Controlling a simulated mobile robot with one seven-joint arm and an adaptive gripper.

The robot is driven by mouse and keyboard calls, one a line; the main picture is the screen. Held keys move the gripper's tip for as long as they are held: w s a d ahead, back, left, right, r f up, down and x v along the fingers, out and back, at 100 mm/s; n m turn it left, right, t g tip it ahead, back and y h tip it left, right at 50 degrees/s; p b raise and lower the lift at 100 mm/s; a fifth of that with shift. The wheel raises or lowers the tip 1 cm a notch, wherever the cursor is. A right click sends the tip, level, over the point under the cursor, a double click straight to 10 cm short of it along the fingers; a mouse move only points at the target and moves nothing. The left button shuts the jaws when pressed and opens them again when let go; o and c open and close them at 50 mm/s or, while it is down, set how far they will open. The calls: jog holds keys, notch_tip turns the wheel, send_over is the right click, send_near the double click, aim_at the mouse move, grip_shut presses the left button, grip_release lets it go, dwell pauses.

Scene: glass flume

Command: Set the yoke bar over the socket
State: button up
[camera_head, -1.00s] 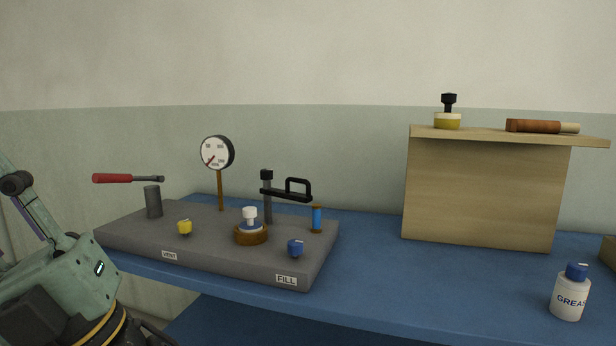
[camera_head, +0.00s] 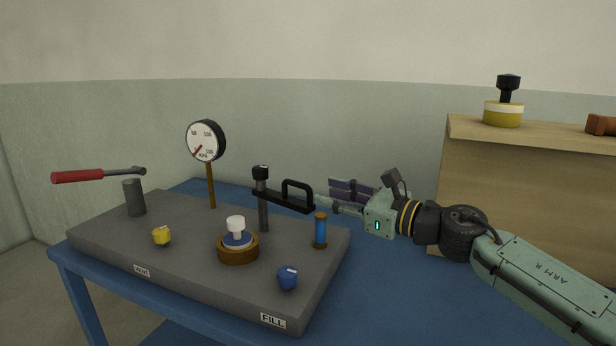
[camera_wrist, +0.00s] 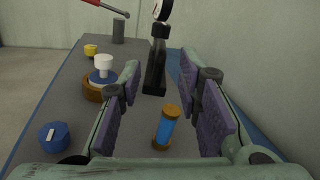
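The black yoke bar (camera_head: 272,195) with its loop handle (camera_head: 298,192) sits on an upright post (camera_head: 263,212) on the grey plate. It points right, away from the socket, toward my gripper. The socket is a brown ring (camera_head: 238,250) in front of the post, holding a blue and white plug (camera_head: 236,232). My gripper (camera_head: 336,198) is just right of the handle, fingers spread and empty. In the wrist view the yoke bar (camera_wrist: 155,72) shows end-on between the purple-padded fingers (camera_wrist: 160,85), apart from both. The socket (camera_wrist: 95,91) lies beyond the left finger.
A blue cylinder with brown ends (camera_head: 320,231) stands near the plate's right edge, below my gripper. The plate also carries a blue knob (camera_head: 288,278), a yellow knob (camera_head: 162,236), a gauge (camera_head: 206,142) and a red-handled lever (camera_head: 80,176). A wooden box (camera_head: 475,170) stands right.

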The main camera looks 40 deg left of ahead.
aim_at(287, 181)
jog(key=a+p, duration=0.2)
jog(key=a, duration=0.7)
jog(key=shift+w+r+p, duration=0.1)
jog(key=shift+p, duration=0.25)
jog(key=shift+w+a, duration=0.1)
jog(key=shift+a, duration=0.7)
grip_shut()
